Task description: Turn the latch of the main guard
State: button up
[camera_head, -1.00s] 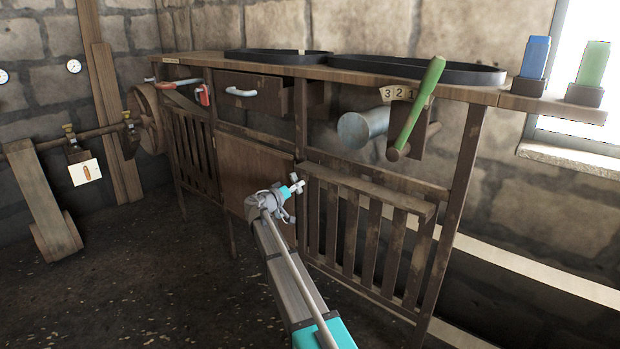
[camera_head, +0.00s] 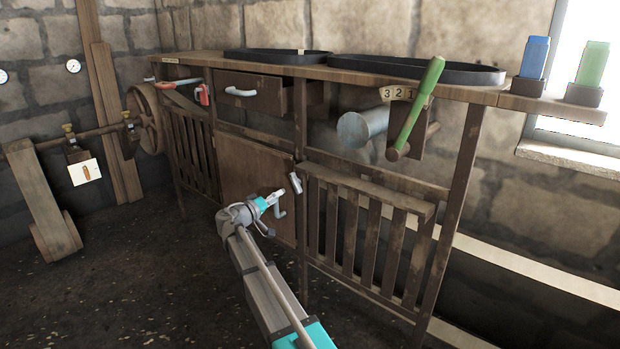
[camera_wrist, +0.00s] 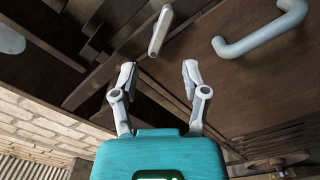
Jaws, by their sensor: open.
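The latch (camera_head: 296,183) is a small light-grey bar at the upper right edge of the brown guard panel (camera_head: 240,170). In the head view it stands nearly upright with a slight tilt. The wrist view shows the latch (camera_wrist: 160,32) just beyond the fingertips, with no contact visible. My gripper (camera_head: 275,199) is in front of the panel, a little left of and below the latch in the picture. In the wrist view my gripper (camera_wrist: 160,72) has its two fingers spread, with nothing between them. A curved grey handle (camera_wrist: 262,35) sits to the right there.
A slatted guard (camera_head: 370,235) stands right of the panel. Above are a drawer (camera_head: 265,92) and a green lever (camera_head: 418,108). The workbench top (camera_head: 400,83) overhangs the panel. The floor to the left is open.

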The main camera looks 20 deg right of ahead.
jog(key=s+d+r+n+g+y+p, duration=0.1)
jog(key=s+d+r+g+y+p, duration=0.1)
jog(key=s+r+p, duration=0.6)
jog(key=s+d+r+n+g+y+p, duration=0.1)
jog(key=s+r+p, duration=0.7)
jog(key=p, duration=1.2)
jog(key=s+d+n+y, duration=0.1)
jog(key=s+d+y, duration=0.1)
jog(key=s+y, duration=0.1)
jog(key=shift+s+d+g+y, duration=0.25)
jog(key=shift+d+g+y, duration=0.05)
jog(key=shift+g+y, duration=0.1)
dwell(0.3)
dwell(0.5)
jog(key=w+a+f+m+t+h+b, duration=0.2)
jog(key=w+f+b, duration=0.5)
jog(key=b, duration=0.6)
jog(key=w+a+f+m+t+h+b, duration=0.1)
jog(key=w+a+f+m+h+b, duration=0.3)
jog(key=w+a+f+b, duration=0.4)
jog(key=w+m+b, duration=0.1)
jog(key=w+b, duration=0.2)
jog(key=b, duration=0.3)
jog(key=shift+f+m+t+h, duration=0.15)
jog(key=shift+m+t+h, duration=0.25)
